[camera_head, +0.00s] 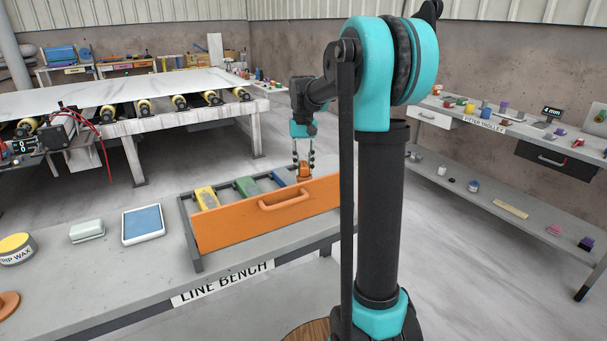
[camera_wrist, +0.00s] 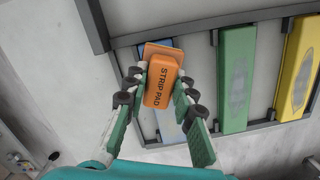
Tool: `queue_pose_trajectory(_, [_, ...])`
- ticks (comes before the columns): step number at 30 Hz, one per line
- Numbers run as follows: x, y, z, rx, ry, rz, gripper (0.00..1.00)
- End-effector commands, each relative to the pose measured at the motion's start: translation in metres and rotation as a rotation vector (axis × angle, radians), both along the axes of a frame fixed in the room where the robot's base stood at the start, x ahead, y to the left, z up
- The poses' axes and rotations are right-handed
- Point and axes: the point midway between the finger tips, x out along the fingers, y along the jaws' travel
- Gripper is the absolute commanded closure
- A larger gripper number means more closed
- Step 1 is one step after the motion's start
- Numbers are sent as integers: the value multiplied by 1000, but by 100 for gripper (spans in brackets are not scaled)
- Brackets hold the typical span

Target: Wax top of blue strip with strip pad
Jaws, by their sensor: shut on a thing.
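My gripper (camera_head: 303,160) is shut on the orange strip pad (camera_head: 304,172), which is lettered STRIP PAD in the wrist view (camera_wrist: 158,87). The pad is over the blue strip (camera_head: 280,178) at the right end of the row. In the wrist view, the pad and fingers cover much of the blue strip (camera_wrist: 170,127). I cannot tell whether the pad touches it. A tin lettered with the word WAX (camera_head: 15,250), with a yellow top, stands at the far left of the bench.
A green strip (camera_head: 247,187) and a yellow strip (camera_head: 207,197) lie beside the blue one in a dark frame (camera_head: 190,235). An orange panel with a handle (camera_head: 283,200) stands along its front. A blue-topped white tray (camera_head: 143,225) and a pale block (camera_head: 87,231) sit left on the bench.

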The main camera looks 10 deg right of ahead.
Motion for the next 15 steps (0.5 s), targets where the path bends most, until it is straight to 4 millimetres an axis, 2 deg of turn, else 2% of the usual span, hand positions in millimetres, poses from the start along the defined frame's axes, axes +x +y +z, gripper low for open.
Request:
queue_pose_trajectory(9, [3, -1, 28, 0, 0, 0, 100])
queue_pose_trajectory(15, [3, -1, 33, 0, 0, 0, 100])
